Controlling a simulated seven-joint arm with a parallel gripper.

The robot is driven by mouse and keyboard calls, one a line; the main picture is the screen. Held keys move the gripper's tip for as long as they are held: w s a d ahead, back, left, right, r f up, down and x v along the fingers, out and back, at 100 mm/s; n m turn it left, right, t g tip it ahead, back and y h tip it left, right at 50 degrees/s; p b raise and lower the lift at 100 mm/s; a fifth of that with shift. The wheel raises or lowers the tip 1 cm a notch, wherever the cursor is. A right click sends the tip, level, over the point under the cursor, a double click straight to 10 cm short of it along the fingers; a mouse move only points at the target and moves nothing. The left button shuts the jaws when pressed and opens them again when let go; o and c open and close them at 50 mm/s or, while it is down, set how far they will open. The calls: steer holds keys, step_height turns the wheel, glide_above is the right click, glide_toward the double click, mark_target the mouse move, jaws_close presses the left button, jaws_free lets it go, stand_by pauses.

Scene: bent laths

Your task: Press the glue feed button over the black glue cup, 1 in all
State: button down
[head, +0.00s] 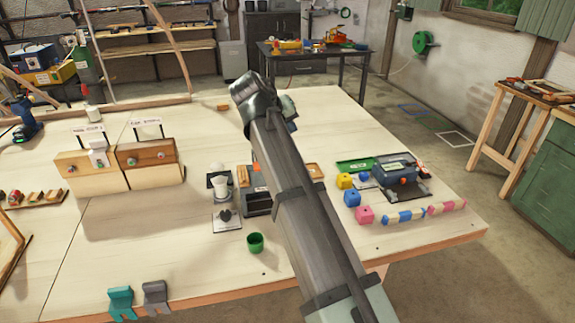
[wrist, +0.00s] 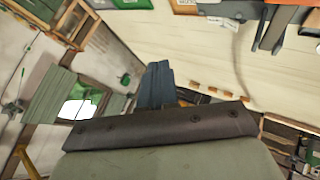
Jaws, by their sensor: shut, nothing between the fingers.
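My arm reaches up across the middle of the head view, and its wrist end stands high over the table; the fingertips cannot be made out there. In the wrist view my gripper (wrist: 157,82) shows as dark fingers close together, shut and empty, apart from the table things. A small black piece (head: 225,214) sits on a light plate left of my arm; I cannot tell whether it is the black glue cup. A white cup-like piece (head: 219,188) stands behind it. A green cup (head: 255,243) stands nearer the front edge. I cannot make out the glue feed button for certain.
Two wooden boxes, a light one (head: 90,172) and a brown one (head: 147,164), carry small knobs and signs at left. A dark blue device (head: 394,171), coloured cubes and striped blocks lie right of my arm. Grey and teal brackets (head: 156,297) lie at the front.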

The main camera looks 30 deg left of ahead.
steer(key=shift+s+a+r, duration=0.15)
steer(key=shift+s+a, duration=0.25)
steer(key=shift+s, duration=0.15)
steer(key=shift+f, duration=4.4)
steer(key=shift+f, duration=0.15)
steer(key=shift+f, duration=0.3)
steer(key=shift+f, duration=0.75)
steer(key=shift+r, duration=1.2)
